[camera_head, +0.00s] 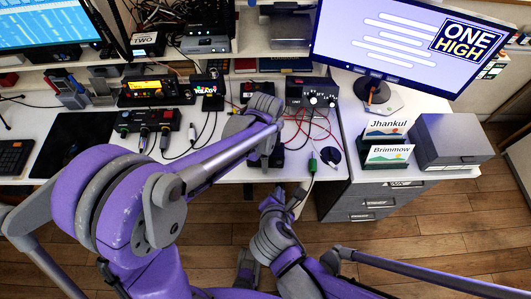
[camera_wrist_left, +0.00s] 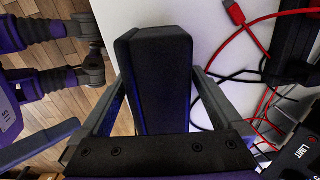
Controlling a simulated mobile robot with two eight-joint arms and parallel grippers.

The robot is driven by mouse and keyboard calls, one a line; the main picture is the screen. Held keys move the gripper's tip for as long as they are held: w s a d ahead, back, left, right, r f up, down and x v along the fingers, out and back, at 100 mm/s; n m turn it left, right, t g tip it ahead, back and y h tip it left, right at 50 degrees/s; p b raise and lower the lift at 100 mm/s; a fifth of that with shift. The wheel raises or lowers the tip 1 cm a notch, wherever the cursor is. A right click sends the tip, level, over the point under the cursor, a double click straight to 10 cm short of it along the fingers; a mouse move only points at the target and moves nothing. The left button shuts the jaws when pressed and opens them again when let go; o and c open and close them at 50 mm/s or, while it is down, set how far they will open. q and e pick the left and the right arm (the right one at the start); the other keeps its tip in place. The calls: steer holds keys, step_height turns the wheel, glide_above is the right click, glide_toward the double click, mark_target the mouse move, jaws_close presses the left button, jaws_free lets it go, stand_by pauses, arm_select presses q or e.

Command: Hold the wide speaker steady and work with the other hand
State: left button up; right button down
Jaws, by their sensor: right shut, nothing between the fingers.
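The wide speaker (camera_wrist_left: 155,75) is a black box in the left wrist view, standing on the white desk top near its edge. My left gripper (camera_wrist_left: 158,82) has one finger along each side of it, and the fingertips appear to press on its sides. In the head view my left gripper (camera_head: 270,150) is at the desk's front edge, and my own wrist mostly hides the speaker. My right gripper (camera_head: 294,199) is shut and empty, just in front of the desk edge and below the left one.
A green-and-white plug (camera_head: 312,164) hangs near the desk edge, beside red and black cables. A black knobbed box (camera_head: 312,93) stands behind. Name cards (camera_head: 388,155) and a grey box (camera_head: 453,141) stand to the right, above drawers (camera_head: 372,204). A monitor (camera_head: 410,40) stands at the back.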

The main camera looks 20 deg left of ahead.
arm_select(q)
step_height(320, 180, up, 12)
steer(key=shift+r, duration=0.1)
steer(key=s+a+r+n+t+p, duration=0.1)
steer(key=s+a+n+t+p, duration=0.1)
steer(key=s+n, duration=0.4)
steer(key=s+a+r+n+t+p, duration=0.2)
steer(key=s+a+n+t+p, duration=0.1)
steer(key=s+n, duration=0.4)
steer(key=shift+s+a+n+p, duration=0.3)
steer(key=shift+a+n+p, duration=0.3)
steer(key=shift+a+n, duration=0.2)
steer(key=shift+s+f+n, duration=0.25)
steer(key=shift+n, duration=0.25)
steer(key=shift+c, duration=0.2)
arm_select(e)
steer(key=d+r+m+g, duration=0.1)
steer(key=d+r+m, duration=0.3)
steer(key=d+m, duration=0.3)
steer(key=s+d+r+m+g, duration=0.1)
steer(key=d+r+m, duration=0.3)
steer(key=m, duration=0.9)
steer(key=d+r+m+g+h, duration=0.1)
steer(key=d+r+m, duration=0.3)
steer(key=d+m, duration=0.5)
steer(key=shift+s+d+m, duration=0.4)
steer(key=shift+d, duration=0.4)
